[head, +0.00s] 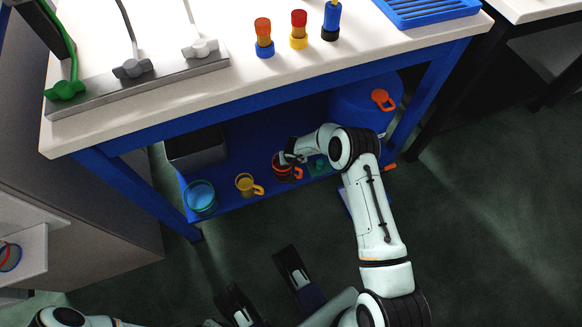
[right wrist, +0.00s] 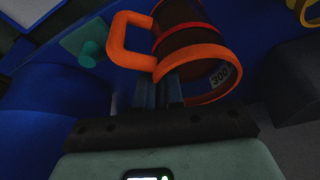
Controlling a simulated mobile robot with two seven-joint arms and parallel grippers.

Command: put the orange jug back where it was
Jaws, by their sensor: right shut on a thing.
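The orange jug (head: 284,173) is at the lower blue shelf, right of the yellow mug; its upper part is partly hidden by my gripper. In the right wrist view the jug (right wrist: 184,45) has a dark brown body, orange rings, a loop handle and a "300" mark. My right gripper (right wrist: 160,92) is shut on the jug's edge close to the handle; it also shows in the head view (head: 291,158). I cannot tell whether the jug touches the shelf. My left gripper (head: 261,270) is open and empty at the bottom of the head view, away from the shelf.
On the shelf stand a yellow mug (head: 245,184), a blue cup (head: 201,198), a grey box (head: 196,149) and a blue drum (head: 362,104). A green pad with a peg (right wrist: 88,50) lies beside the jug. The white tabletop (head: 220,30) overhangs the shelf.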

